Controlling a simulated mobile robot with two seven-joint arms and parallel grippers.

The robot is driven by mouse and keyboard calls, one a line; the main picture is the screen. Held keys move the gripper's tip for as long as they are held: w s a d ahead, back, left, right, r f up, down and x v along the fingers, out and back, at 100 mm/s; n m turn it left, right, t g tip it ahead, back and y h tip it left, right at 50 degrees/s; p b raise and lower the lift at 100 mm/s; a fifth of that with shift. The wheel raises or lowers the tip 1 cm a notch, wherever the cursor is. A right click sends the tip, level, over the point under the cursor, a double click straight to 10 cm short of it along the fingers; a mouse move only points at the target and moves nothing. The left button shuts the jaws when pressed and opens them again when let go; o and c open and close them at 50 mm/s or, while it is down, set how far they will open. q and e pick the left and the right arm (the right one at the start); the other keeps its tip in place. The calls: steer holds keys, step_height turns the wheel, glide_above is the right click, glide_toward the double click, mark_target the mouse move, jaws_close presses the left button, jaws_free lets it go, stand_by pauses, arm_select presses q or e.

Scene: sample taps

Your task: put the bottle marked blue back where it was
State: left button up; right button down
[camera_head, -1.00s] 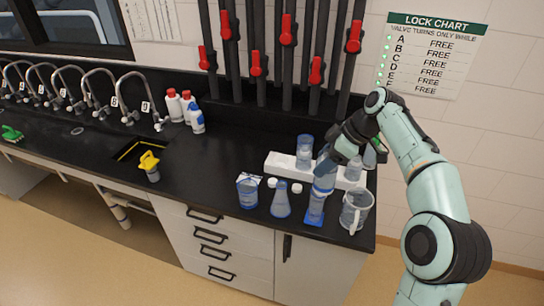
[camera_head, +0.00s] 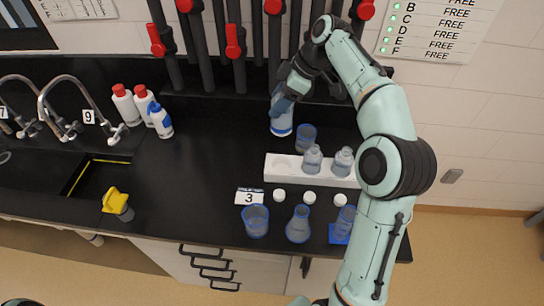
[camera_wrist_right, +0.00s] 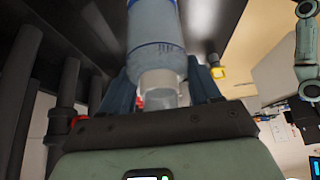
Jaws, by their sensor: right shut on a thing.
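My right gripper (camera_head: 285,92) is shut on a clear bluish bottle (camera_head: 281,118) at the back of the black bench, left of the beaker behind the rack. I cannot tell if its base touches the bench. In the right wrist view the bottle (camera_wrist_right: 152,35) has its pale neck between the fingers (camera_wrist_right: 160,90). The white rack (camera_head: 272,174) stands in front and to the right, its left place empty. Two similar bottles (camera_head: 312,158) (camera_head: 343,160) stand in its other places. My left gripper is out of view.
A beaker (camera_head: 306,136) stands behind the rack. White caps (camera_head: 279,195), a "3" card (camera_head: 249,197), a beaker (camera_head: 255,222), a flask (camera_head: 298,226) and a cylinder on a blue base (camera_head: 341,236) are in front. Black pipes (camera_head: 240,75) rise behind.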

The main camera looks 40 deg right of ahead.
mark_target(282, 129)
steer(key=f, duration=0.3)
steer(key=s+f+b, duration=0.1)
steer(key=f, duration=0.2)
steer(key=f+b, duration=0.1)
steer(key=f, duration=0.2)
steer(key=shift+s, duration=0.25)
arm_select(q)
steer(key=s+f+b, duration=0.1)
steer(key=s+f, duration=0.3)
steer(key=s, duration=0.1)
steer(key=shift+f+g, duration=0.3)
arm_select(e)
step_height(282, 129, down, 10)
steer(key=shift+w+f, duration=0.2)
steer(key=shift+w, duration=0.2)
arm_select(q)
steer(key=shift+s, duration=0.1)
arm_select(e)
steer(key=shift+c, duration=0.8)
jaws_free()
steer(key=shift+f, duration=0.1)
